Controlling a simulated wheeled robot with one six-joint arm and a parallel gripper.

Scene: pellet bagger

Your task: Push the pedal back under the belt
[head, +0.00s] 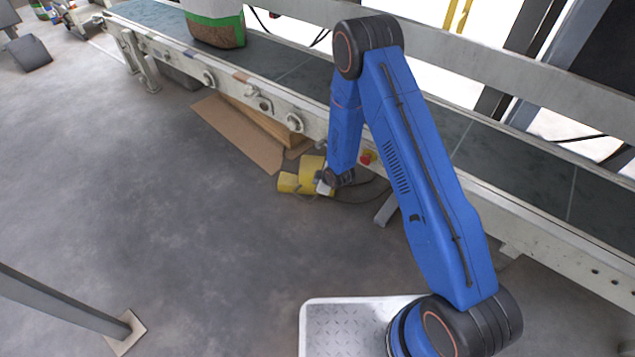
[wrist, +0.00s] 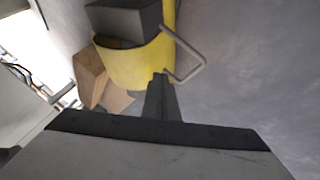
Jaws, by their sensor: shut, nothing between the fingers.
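The yellow pedal (head: 289,183) sits on the floor in front of the conveyor belt's near side. In the wrist view the yellow pedal (wrist: 130,66) is large, with a dark grey block and a bent grey bar on it. My gripper (head: 324,187) is low at the pedal's right side, partly overlapping it. In the wrist view my shut gripper (wrist: 160,82) points at the pedal's edge with nothing held. I cannot tell if the fingertips touch it. The belt (head: 300,75) runs above and behind the pedal.
Brown cardboard (head: 238,133) lies under the belt frame, left of the pedal. A cable curves on the floor to its right. A red button (head: 366,157) is on the belt frame. A green and white bag (head: 215,25) stands on the belt. Open floor (head: 170,220) lies to the left.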

